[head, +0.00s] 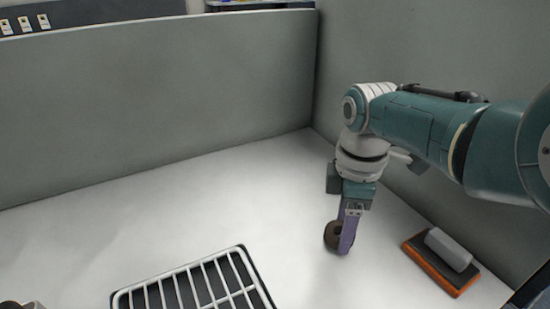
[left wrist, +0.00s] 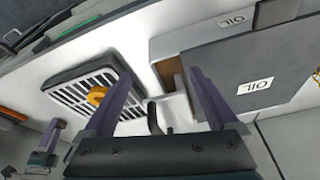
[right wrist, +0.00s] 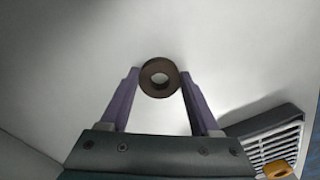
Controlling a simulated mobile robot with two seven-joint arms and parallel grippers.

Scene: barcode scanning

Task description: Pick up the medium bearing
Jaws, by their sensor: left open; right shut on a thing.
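The bearing is a dark brown ring (head: 331,238), partly hidden behind a purple finger in the head view. My right gripper (head: 345,244) points down and is shut on it. In the right wrist view the ring (right wrist: 159,92) sits between the two fingertips of the right gripper (right wrist: 159,80), its hole facing the camera. I cannot tell whether it touches the table. My left gripper (left wrist: 158,78) is open and empty in the left wrist view, its fingers wide apart. The right gripper also shows small at the left of that view (left wrist: 48,132).
A dark tray with a white grid (head: 205,285) lies at the front; a yellow-orange ring (left wrist: 97,96) is on it. An orange-and-black block with a grey handle (head: 447,252) lies right of my right gripper. Grey walls (head: 160,95) enclose the back and right. The table's middle is clear.

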